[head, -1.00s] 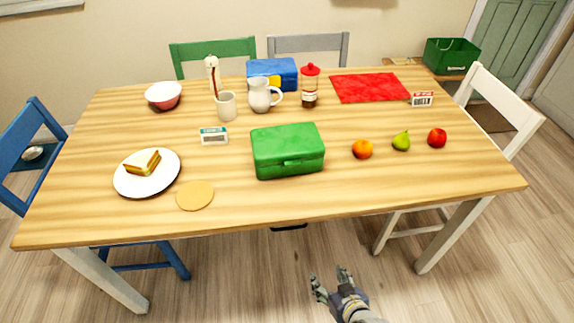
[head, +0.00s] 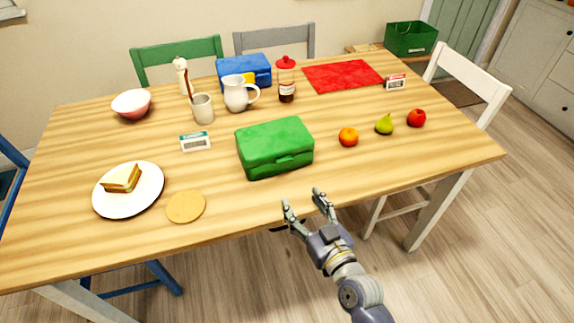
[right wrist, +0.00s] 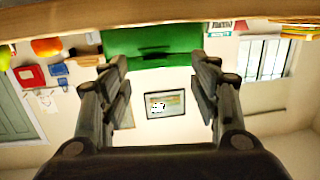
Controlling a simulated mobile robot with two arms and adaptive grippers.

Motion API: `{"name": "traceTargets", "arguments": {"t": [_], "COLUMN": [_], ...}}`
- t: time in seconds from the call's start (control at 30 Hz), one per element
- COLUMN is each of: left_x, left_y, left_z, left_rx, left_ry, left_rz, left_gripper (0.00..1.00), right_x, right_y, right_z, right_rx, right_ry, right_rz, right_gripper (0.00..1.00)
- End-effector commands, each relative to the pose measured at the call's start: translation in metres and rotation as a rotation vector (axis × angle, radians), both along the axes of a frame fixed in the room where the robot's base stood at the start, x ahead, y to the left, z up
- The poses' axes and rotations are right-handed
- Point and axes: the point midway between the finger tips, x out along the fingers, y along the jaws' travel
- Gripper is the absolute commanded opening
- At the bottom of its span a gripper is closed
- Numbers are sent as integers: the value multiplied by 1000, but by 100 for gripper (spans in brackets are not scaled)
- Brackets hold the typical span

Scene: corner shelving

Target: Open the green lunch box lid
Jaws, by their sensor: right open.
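The green lunch box (head: 275,146) sits on the wooden table near its front edge, with its lid shut and a latch on the front face. My right gripper (head: 306,200) is open and empty, just off the table's front edge, in front of and slightly right of the lunch box. In the right wrist view, the two fingers (right wrist: 163,70) are spread apart, and the green lunch box (right wrist: 150,42) shows beyond them at the top, partly cut by the table edge. My left gripper is not in view.
An orange (head: 348,137), a pear (head: 384,124) and an apple (head: 416,118) lie right of the box. A blue lunch box (head: 240,72), mugs and a bottle stand behind.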

Motion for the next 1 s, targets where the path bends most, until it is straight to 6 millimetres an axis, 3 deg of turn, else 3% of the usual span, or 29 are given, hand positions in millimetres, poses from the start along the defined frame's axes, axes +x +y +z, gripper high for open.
{"name": "traceTargets", "arguments": {"t": [0.37, 0.8, 1.0], "left_x": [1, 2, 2], "left_y": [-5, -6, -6], "left_z": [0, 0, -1], "left_rx": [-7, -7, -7], "left_ry": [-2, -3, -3], "left_rz": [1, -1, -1], "left_gripper": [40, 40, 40], "right_x": [20, 87, 108], "right_y": [1, 28, 36], "right_z": [17, 17, 16], "right_rx": [37, 36, 35], "right_ry": [-95, -93, -92], "right_rz": [-52, -51, -51], "right_gripper": [57, 57, 57]}}
